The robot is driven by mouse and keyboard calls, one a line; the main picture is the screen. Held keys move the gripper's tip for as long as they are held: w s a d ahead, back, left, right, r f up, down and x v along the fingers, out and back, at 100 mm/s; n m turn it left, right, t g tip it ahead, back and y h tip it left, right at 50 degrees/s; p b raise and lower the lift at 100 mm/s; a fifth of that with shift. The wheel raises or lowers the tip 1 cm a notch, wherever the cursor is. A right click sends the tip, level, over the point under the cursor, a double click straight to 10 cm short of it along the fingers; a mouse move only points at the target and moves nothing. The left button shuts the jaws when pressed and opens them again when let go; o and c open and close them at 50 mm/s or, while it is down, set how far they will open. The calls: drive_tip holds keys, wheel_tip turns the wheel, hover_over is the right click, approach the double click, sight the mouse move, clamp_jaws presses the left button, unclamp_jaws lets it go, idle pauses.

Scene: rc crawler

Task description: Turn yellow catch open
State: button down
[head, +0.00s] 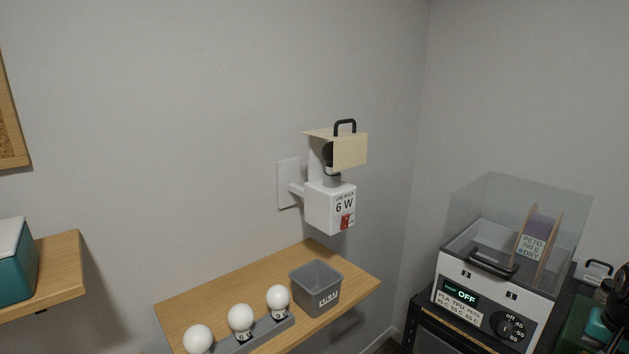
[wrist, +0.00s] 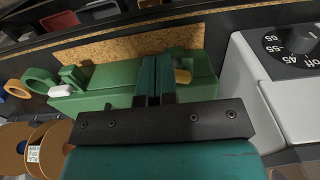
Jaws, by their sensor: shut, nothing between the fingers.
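The yellow catch (wrist: 183,76) is a small amber-yellow piece on a green case (wrist: 105,96) in the wrist view. Part of it is hidden by a green upright piece. My gripper (wrist: 155,62) has its two teal fingers together, with nothing between them. The fingers are in front of the case, just left of the yellow catch. I cannot tell whether they touch the catch. In the head view the catch cannot be made out at the right edge, where teal arm parts of mine show.
A white dryer box (head: 485,300) with a clear lid and dial stands close to the right of the case; its dial (wrist: 290,42) shows in the wrist view. A grey bin (head: 316,288) sits on a wooden shelf.

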drive_tip(key=shift+w+a+f, duration=0.1)
drive_tip(key=shift+a+f, duration=0.3)
drive_tip(key=shift+f, duration=0.2)
drive_tip(key=shift+w+a, duration=0.55)
drive_tip(key=shift+w, duration=0.3)
drive_tip(key=shift+a, duration=0.2)
wheel_tip(320, 180, up, 6)
drive_tip(key=p, duration=0.5)
drive_tip(key=shift+r, duration=0.15)
